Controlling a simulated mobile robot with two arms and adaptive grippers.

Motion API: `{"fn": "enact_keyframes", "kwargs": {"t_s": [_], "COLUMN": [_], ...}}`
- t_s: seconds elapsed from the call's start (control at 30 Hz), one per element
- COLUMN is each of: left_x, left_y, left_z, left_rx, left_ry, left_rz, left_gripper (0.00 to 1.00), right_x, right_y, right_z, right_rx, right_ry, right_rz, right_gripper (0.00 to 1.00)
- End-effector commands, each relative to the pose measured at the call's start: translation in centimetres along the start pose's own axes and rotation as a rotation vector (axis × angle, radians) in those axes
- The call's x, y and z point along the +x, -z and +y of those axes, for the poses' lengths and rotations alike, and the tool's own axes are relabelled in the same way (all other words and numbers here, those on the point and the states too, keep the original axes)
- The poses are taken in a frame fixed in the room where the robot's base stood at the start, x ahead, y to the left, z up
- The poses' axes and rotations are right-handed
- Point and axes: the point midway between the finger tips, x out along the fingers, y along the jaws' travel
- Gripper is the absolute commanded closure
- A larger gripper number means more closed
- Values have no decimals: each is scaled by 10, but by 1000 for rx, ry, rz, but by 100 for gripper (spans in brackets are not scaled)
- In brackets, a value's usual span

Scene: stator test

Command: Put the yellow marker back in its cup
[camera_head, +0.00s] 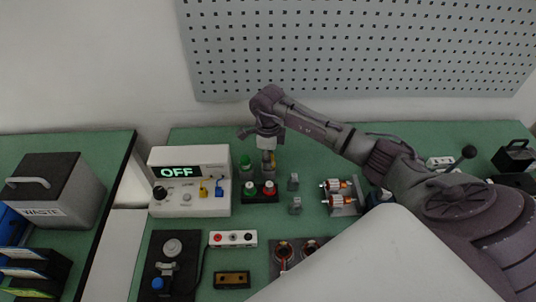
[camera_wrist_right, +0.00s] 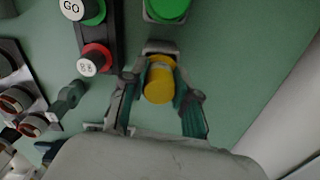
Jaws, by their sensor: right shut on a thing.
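My right gripper (camera_head: 267,162) is above the back middle of the green table, pointing down. In the wrist view its two fingers (camera_wrist_right: 159,94) are shut on the yellow marker (camera_wrist_right: 159,80), whose round yellow end faces the camera. A bit of yellow shows beside the fingers in the head view (camera_head: 274,157). A small grey piece (camera_wrist_right: 160,47) shows just beyond the marker; I cannot tell whether it is the cup or whether the marker is in it. My left gripper is not in view.
A green round top (camera_head: 245,160) on a grey base stands close left of the gripper. A white meter reading OFF (camera_head: 190,190) is at left. Small grey blocks (camera_head: 293,182) and a rotor stand (camera_head: 343,208) are at right.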

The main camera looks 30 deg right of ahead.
Motion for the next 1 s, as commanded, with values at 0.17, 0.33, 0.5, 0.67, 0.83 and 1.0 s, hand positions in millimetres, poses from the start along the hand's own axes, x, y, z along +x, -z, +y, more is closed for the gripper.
{"fn": "enact_keyframes", "kwargs": {"t_s": [0.17,0.33,0.5,0.67,0.83,1.0], "left_x": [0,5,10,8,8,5], "left_y": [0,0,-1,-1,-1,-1], "left_z": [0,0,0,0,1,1], "left_rx": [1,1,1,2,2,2], "left_ry": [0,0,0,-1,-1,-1], "left_rz": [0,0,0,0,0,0], "left_gripper": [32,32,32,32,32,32], "right_x": [0,5,10,9,9,5], "right_y": [0,0,0,0,0,0], "right_z": [-1,-1,0,0,0,0], "right_rx": [0,-1,-1,-1,-1,-1], "right_ry": [2,2,1,0,0,0], "right_rz": [-2,-2,-1,-1,-1,-2], "right_gripper": [100,100,100,45,45,45]}}
